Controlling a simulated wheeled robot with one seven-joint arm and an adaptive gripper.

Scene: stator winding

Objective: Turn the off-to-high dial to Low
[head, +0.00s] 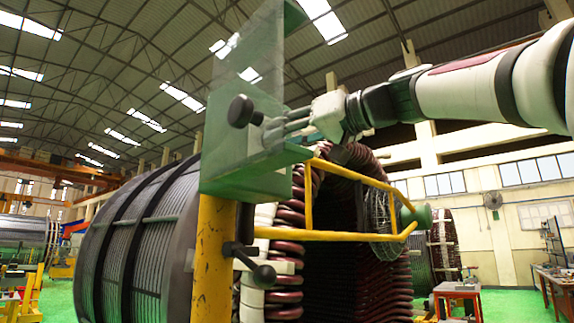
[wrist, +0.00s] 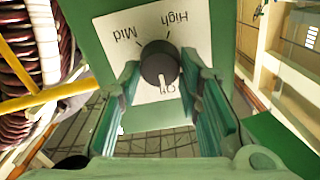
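The dial is a black round knob (wrist: 160,63) on a white label plate (wrist: 125,55) in the wrist view. High is printed above it, Mid to its left and Off below it. Its white pointer line points down at Off. The Low mark is not visible. My gripper (wrist: 161,78) faces the dial, with one finger on each side of the knob and gaps between; it is open. In the head view, the dial (head: 240,111) sticks out from the green control box (head: 235,165), and my gripper (head: 272,130) is close beside it.
The box sits on a yellow post (head: 213,260). A black lever with a ball end (head: 263,273) sticks out below it. A yellow rail frame (head: 345,235) and the large stator windings (head: 345,270) stand close behind. A work table (head: 458,292) is at the right.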

